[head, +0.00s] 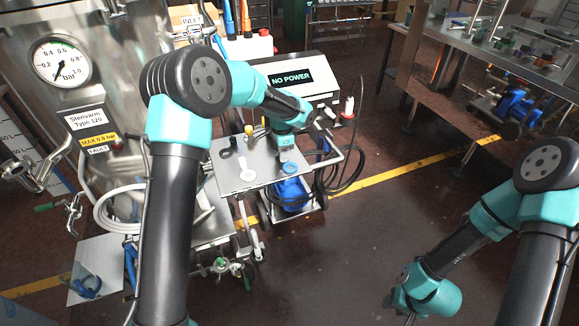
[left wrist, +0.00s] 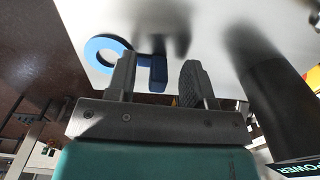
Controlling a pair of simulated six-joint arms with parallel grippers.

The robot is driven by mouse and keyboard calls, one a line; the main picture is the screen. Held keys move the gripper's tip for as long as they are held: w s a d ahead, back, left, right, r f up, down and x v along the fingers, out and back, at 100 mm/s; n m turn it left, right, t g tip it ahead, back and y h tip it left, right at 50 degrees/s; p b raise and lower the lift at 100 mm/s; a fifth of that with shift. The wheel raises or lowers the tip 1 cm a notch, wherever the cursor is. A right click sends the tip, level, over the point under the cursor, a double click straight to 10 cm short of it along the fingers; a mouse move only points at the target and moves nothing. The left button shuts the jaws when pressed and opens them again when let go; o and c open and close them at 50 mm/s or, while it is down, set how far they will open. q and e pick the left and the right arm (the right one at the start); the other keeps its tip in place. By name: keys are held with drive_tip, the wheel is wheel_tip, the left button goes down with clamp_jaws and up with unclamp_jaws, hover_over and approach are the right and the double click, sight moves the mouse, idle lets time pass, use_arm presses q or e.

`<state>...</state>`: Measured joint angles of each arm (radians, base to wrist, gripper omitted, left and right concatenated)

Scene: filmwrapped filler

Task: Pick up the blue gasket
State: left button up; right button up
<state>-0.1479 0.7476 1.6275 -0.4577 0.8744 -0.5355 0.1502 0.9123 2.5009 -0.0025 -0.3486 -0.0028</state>
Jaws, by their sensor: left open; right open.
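The blue gasket (head: 289,168) lies on the steel tray (head: 262,176); in the head view its ring shows just below my left gripper (head: 286,150). In the left wrist view, the blue gasket (left wrist: 105,46) has its ring left of the fingers, and its blue tab passes behind one finger into the gap. My left gripper (left wrist: 158,80) is open around the tab; whether a finger touches it I cannot tell. My right gripper (head: 393,300) is open and empty, low at the right over the floor, its fingers small and partly hidden by its wrist.
A white gasket (head: 247,171) and a dark ring (head: 226,153) lie on the tray left of the blue one. A grey box reading NO POWER (head: 290,78) stands behind. Black cables (head: 345,172) hang at the tray's right. The floor (head: 370,235) in front is clear.

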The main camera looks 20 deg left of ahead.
use_arm(q)
drive_tip(key=shift+f, duration=0.1)
idle(0.4)
clamp_jaws()
